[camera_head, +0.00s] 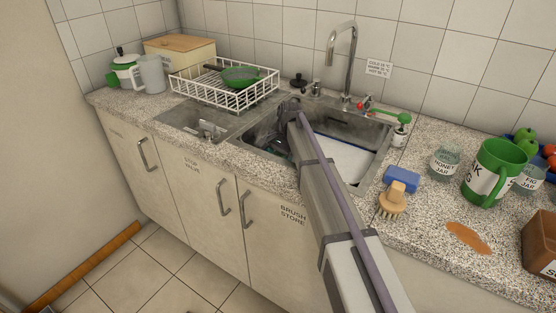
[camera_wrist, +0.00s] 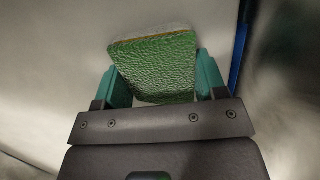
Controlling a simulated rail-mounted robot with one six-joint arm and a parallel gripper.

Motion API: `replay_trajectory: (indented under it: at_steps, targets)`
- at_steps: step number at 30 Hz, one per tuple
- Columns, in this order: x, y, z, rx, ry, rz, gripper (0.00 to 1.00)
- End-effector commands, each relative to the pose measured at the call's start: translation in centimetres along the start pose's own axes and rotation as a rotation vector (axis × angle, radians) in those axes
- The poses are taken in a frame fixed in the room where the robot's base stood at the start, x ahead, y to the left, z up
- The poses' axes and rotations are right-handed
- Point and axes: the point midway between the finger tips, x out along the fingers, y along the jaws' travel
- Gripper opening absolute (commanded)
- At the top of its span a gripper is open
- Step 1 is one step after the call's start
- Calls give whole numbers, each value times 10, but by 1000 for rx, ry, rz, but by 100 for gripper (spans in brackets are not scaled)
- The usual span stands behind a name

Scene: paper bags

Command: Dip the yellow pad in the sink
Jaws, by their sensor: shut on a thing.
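The pad (camera_wrist: 152,68) is between the fingers of my gripper (camera_wrist: 162,78) in the wrist view. It shows a green, rough face with a thin yellow line along its far edge. My gripper is shut on it, with a teal finger on each side. In the head view my arm reaches over the sink (camera_head: 377,162) and its end goes down at the basin's left part. The arm hides the fingers and the pad there. I cannot tell whether the pad touches water.
A pale, blue-edged flat thing (camera_head: 345,157) lies in the basin. The tap (camera_head: 344,52) arches behind it. A white dish rack (camera_head: 222,92) stands left. A blue sponge (camera_head: 401,179), wooden brush (camera_head: 393,200), jar (camera_head: 444,163) and green mug (camera_head: 492,172) stand right.

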Motion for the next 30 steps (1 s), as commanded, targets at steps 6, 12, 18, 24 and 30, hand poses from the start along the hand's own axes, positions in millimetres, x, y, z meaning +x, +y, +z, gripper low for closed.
replay_trajectory:
  at_steps: [6, 12, 18, 24, 30]
  targets:
    - [-24, -3, 5, 0, 0, 0, 46]
    - [-50, -6, 11, 0, 0, 0, 46]
    - [-75, -10, 17, 0, 0, 0, 46]
    - [-100, -13, 22, 0, 0, 0, 46]
    - [-125, -16, 28, 0, 0, 0, 46]
